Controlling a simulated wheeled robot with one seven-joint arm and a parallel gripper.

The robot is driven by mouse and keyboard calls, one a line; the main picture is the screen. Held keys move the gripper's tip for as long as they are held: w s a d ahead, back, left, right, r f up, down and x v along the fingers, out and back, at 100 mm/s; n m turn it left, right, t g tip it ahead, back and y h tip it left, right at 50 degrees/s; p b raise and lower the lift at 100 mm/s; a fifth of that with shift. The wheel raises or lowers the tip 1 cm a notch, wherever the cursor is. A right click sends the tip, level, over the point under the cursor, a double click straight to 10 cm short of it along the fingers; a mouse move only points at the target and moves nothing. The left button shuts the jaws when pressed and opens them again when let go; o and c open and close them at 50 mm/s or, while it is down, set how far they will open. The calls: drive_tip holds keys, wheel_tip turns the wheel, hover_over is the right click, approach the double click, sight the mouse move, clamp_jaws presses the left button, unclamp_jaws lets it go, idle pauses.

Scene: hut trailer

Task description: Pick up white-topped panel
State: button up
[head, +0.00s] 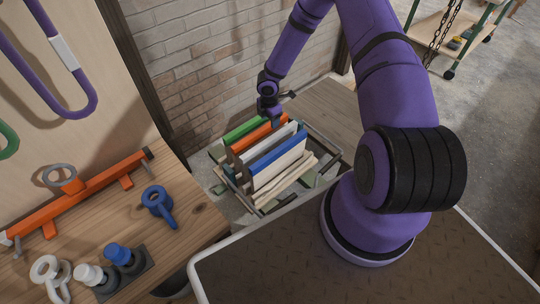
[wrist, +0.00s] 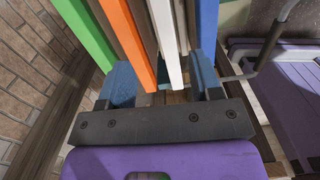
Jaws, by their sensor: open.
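The white-topped panel (head: 269,140) stands on edge in a row of panels in the head view, between the orange-topped panel (head: 258,134) and the blue-topped panel (head: 278,152). In the wrist view the white strip (wrist: 167,45) runs down toward my gripper (wrist: 163,80). The gripper's two blue fingers are spread, and the near ends of the white and orange (wrist: 131,40) strips show between them. I cannot tell whether the fingers touch any panel. In the head view my gripper (head: 268,108) is at the far end of the row. The fingertips are partly hidden.
A green-topped panel (head: 238,131) stands at the left of the row. The panels stand in a metal-framed rack (head: 327,147) beside a brick wall (head: 205,62). A wooden bench (head: 190,213) with a blue ring-ended tool (head: 158,203) is at left.

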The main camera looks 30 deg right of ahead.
sight(270, 138)
drive_tip(key=shift+n+y, duration=0.3)
drive_tip(key=f, duration=0.5)
drive_tip(key=a+f, duration=0.1)
drive_tip(key=f, duration=0.2)
drive_tip(key=shift+s, duration=0.4)
drive_tip(key=shift+w+d+f, duration=0.1)
drive_tip(key=shift+d+f, duration=0.1)
drive_tip(key=shift+f, duration=1.35)
drive_tip(key=shift+w+d+f, duration=0.1)
drive_tip(key=shift+d+f, duration=0.05)
drive_tip(key=shift+f, duration=1.35)
clamp_jaws()
